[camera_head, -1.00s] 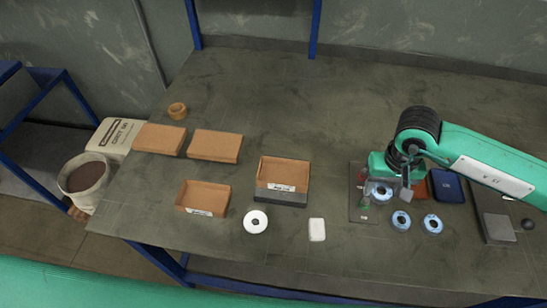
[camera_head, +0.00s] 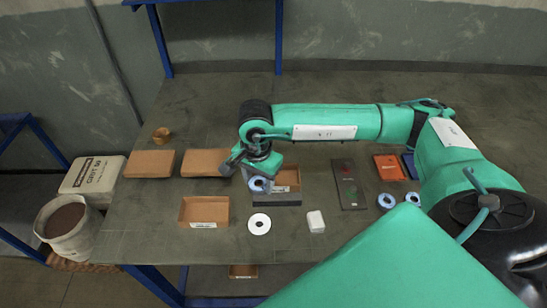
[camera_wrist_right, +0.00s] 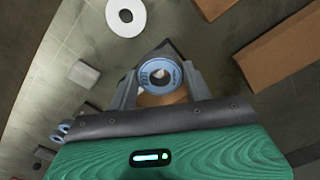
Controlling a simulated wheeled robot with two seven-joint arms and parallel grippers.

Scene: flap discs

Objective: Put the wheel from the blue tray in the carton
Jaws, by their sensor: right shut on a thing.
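My right gripper (camera_head: 258,180) is shut on a blue-rimmed wheel (camera_head: 259,184), which also shows between the two fingers in the right wrist view (camera_wrist_right: 160,74). The gripper and wheel are over the left part of an open brown carton (camera_head: 287,176) that sits on a dark grey base. The gripper hides part of this carton, and I cannot tell how high the wheel is above it. A second open brown carton (camera_head: 204,222) stands to the front left, and it looks empty. My left gripper is not in view.
A white disc (camera_head: 259,224) and a white block (camera_head: 316,221) lie in front. Two closed brown boxes (camera_head: 149,164) (camera_head: 204,162) lie at left. A dark panel (camera_head: 349,184), an orange box (camera_head: 389,168) and two blue-rimmed wheels (camera_head: 386,201) (camera_head: 412,199) are at right.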

